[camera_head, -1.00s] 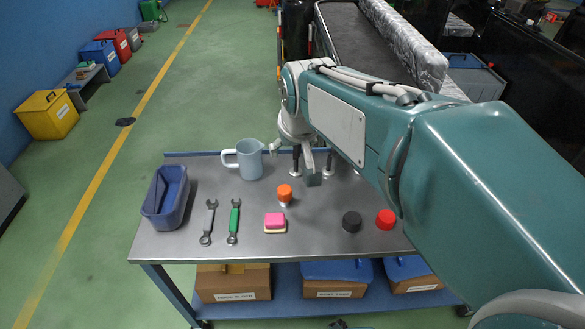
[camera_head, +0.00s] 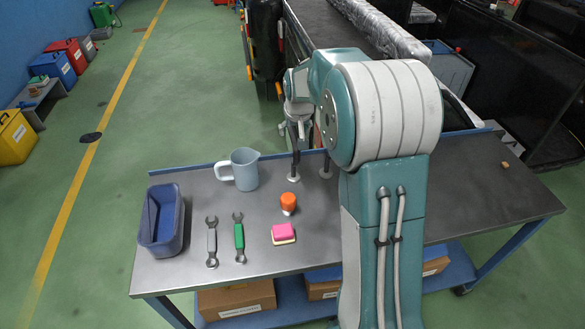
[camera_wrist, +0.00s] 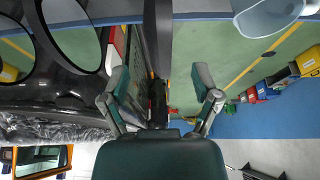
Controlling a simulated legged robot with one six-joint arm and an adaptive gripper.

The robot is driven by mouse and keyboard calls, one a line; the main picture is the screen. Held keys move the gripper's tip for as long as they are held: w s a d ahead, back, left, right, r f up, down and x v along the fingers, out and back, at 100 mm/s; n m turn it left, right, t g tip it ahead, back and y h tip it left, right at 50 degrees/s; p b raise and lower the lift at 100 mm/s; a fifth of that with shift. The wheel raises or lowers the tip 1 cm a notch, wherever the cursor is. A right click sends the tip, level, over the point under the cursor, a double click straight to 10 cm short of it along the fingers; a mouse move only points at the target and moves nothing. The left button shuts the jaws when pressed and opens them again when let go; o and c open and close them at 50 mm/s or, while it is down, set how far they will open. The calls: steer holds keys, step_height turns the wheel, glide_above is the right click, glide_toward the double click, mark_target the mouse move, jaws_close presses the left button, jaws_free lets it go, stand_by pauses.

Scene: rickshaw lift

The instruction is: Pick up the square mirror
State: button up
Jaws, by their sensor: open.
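No square mirror face can be made out for certain. Two slim stands rise from the back of the metal table (camera_head: 280,250), the left stand (camera_head: 294,170) beside the blue-grey jug (camera_head: 243,169) and the right stand (camera_head: 326,168) next to my arm. My gripper (camera_wrist: 160,80) is open, its two fingers wide apart. In the wrist view, a dark upright bar (camera_wrist: 157,35) lies in line with the gap between the fingers; I cannot tell whether it is the mirror edge-on or its stem. Two round black-rimmed shapes (camera_wrist: 66,25) show at the left.
A blue bin (camera_head: 162,222), two wrenches (camera_head: 212,243), a pink-topped block (camera_head: 283,233) and an orange-capped item (camera_head: 289,203) are on the table. A small brown block (camera_head: 505,165) lies at the far right. My arm hides the table's middle.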

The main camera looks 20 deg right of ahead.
mark_target(295, 136)
steer(key=shift+w+a+f, duration=0.1)
steer(key=shift+f, duration=0.25)
steer(key=x, duration=0.3)
steer(key=d+x, duration=0.1)
steer(key=x, duration=0.1)
steer(key=shift+a, duration=0.3)
steer(key=shift+c, duration=0.9)
steer(key=shift+a, duration=0.1)
jaws_close()
